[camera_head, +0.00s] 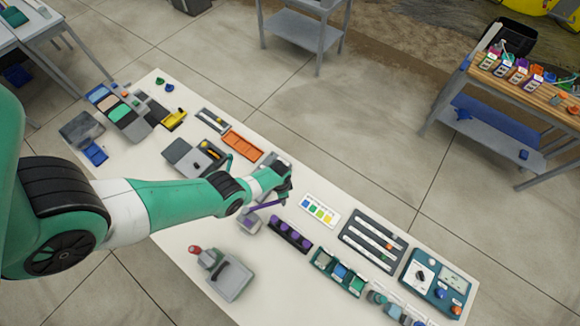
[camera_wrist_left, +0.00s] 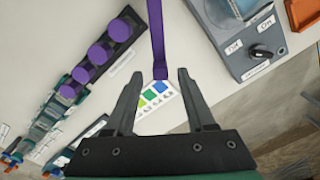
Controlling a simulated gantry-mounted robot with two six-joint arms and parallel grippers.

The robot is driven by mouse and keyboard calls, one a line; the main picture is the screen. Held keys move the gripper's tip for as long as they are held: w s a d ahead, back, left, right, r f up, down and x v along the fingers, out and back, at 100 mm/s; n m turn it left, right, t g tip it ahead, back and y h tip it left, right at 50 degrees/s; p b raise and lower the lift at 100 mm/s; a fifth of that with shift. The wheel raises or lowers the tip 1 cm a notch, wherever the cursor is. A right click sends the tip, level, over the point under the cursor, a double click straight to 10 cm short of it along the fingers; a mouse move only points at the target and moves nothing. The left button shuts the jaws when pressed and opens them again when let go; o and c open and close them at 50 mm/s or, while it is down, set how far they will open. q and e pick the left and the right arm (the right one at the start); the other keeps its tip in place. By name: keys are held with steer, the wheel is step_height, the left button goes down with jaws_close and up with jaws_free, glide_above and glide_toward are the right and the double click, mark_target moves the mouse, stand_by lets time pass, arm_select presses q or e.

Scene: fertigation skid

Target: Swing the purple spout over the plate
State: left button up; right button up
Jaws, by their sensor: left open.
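The purple spout (camera_head: 268,205) is a thin bar running from a small grey and purple block (camera_head: 250,223) towards my left gripper (camera_head: 284,196). In the left wrist view the spout (camera_wrist_left: 156,35) comes down from the top, and its end lies between the fingertips of my left gripper (camera_wrist_left: 157,74), with a gap on both sides. My left gripper is open. A white card with coloured squares (camera_head: 319,210) lies right of it; the card also shows beyond the fingers in the left wrist view (camera_wrist_left: 150,117). I cannot tell which thing is the plate. My right gripper is not in view.
A dark rack with purple knobs (camera_head: 290,236) stands close to the spout. A grey box with a black switch (camera_wrist_left: 262,52) and an orange tray (camera_head: 241,145) are nearby. A slotted grey panel (camera_head: 372,240) lies further right. Bare white tabletop lies in front of the rack.

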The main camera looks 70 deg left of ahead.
arm_select(q)
steer(key=shift+s+f, duration=0.1)
steer(key=shift+f, duration=0.4)
jaws_close()
stand_by(1.1)
